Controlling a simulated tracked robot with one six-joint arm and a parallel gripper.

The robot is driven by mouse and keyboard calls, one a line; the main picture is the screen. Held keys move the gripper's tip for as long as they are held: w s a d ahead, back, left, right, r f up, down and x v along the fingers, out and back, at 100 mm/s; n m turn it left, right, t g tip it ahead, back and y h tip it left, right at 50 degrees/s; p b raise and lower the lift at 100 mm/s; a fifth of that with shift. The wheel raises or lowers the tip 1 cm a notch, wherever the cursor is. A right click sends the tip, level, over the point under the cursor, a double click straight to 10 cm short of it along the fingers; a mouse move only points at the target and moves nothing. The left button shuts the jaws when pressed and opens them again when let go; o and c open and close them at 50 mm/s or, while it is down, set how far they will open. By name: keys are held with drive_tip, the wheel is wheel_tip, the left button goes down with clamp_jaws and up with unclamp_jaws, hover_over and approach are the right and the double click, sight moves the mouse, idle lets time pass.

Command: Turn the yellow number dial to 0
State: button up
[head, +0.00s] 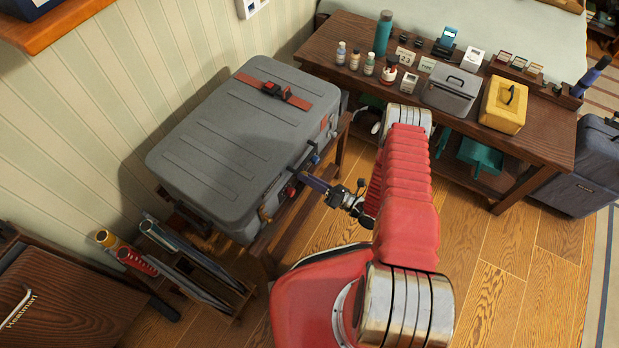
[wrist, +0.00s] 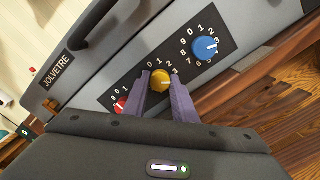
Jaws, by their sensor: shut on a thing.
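The grey suitcase (head: 235,140) lies on a low wooden bench, with a row of number dials on its side facing me. The yellow number dial (wrist: 161,80) sits between the red dial (wrist: 121,105) and the blue dial (wrist: 205,47) on a black panel. My gripper (wrist: 160,84) has its purple fingers shut on the yellow dial, one on each side. Digits 1, 2 and 3 show around its upper right; I cannot tell which number it is set to. In the head view my gripper (head: 314,182) reaches the suitcase side, and the yellow dial is not clear there.
A dark wooden table (head: 545,130) at the back right holds bottles, a grey box (head: 452,92) and a yellow box (head: 505,105). Wooden floor (head: 510,260) is clear at the right.

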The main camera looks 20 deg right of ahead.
drive_tip(key=n+g, duration=0.1)
drive_tip(key=n, duration=2.4)
drive_tip(key=shift+s+f+n, duration=0.1)
drive_tip(key=shift+s+n, duration=0.05)
drive_tip(key=shift+n, duration=0.25)
drive_tip(key=shift+a, duration=0.1)
drive_tip(key=o, duration=0.7)
drive_tip(key=shift+c, duration=0.2)
drive_tip(key=o, duration=0.4)
drive_tip(key=shift+d, duration=0.3)
